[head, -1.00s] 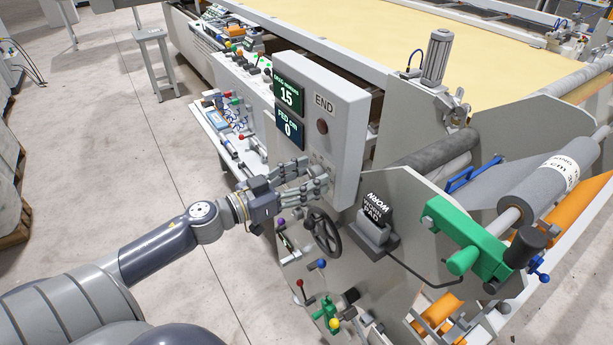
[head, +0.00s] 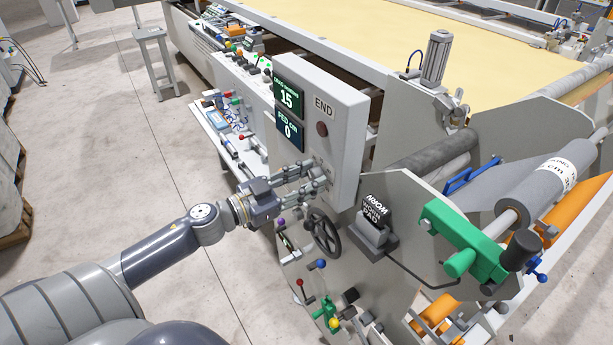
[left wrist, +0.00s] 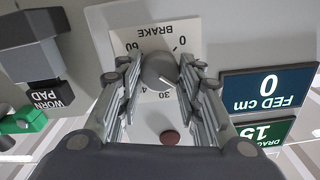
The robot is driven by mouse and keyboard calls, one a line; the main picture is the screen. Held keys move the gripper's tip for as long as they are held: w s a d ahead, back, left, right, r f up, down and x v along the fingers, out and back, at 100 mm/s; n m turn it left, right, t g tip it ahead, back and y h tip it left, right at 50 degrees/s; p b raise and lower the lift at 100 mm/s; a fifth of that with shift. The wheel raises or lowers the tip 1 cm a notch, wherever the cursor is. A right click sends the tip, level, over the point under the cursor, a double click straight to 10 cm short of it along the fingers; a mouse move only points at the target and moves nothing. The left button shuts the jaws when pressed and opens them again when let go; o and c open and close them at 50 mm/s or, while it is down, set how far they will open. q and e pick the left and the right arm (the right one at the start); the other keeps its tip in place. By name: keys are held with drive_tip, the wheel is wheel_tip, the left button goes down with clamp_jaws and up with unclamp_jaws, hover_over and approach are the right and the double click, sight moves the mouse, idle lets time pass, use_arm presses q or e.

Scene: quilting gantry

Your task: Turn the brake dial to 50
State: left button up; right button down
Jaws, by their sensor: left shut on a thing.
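The brake dial (left wrist: 158,70) is a grey round knob on a white plate marked BRAKE (left wrist: 158,37), upside down in the left wrist view. Its white pointer line slants to the lower right, between the 0 and the 30. The 60 is at upper left; the 40 is partly hidden. My left gripper (head: 321,174) is at the grey control panel (head: 345,120), its fingers shut on both sides of the dial. In the head view the fingers hide most of the dial. The green drag display (head: 287,97) reads 15. My right gripper is not in view.
The FED cm display (head: 288,134) reads 0. A dark red button (head: 321,128) is on the panel under the END label. A black handwheel (head: 324,233) and several levers sit below my gripper. A WORN PAD holder (head: 375,225) stands to the right.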

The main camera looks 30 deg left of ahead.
use_arm(q)
drive_tip(key=m, duration=0.2)
drive_tip(key=shift+m+p, duration=0.35)
drive_tip(key=shift+m, duration=0.05)
drive_tip(key=m, duration=0.3)
drive_tip(key=shift+m, duration=0.3)
drive_tip(key=m, duration=0.2)
drive_tip(key=shift+m, duration=0.4)
drive_tip(key=m, duration=0.3)
drive_tip(key=shift+f+m, duration=0.15)
drive_tip(key=shift+m, duration=0.15)
drive_tip(key=m, duration=0.3)
drive_tip(key=shift+m+b, duration=0.4)
drive_tip(key=m+b, duration=0.1)
drive_tip(key=m, duration=0.2)
drive_tip(key=shift+f+m, duration=0.15)
drive_tip(key=shift+m, duration=0.15)
drive_tip(key=m+b, duration=0.1)
drive_tip(key=m, duration=0.3)
drive_tip(key=shift+m+b, duration=0.6)
drive_tip(key=shift+m, duration=1)
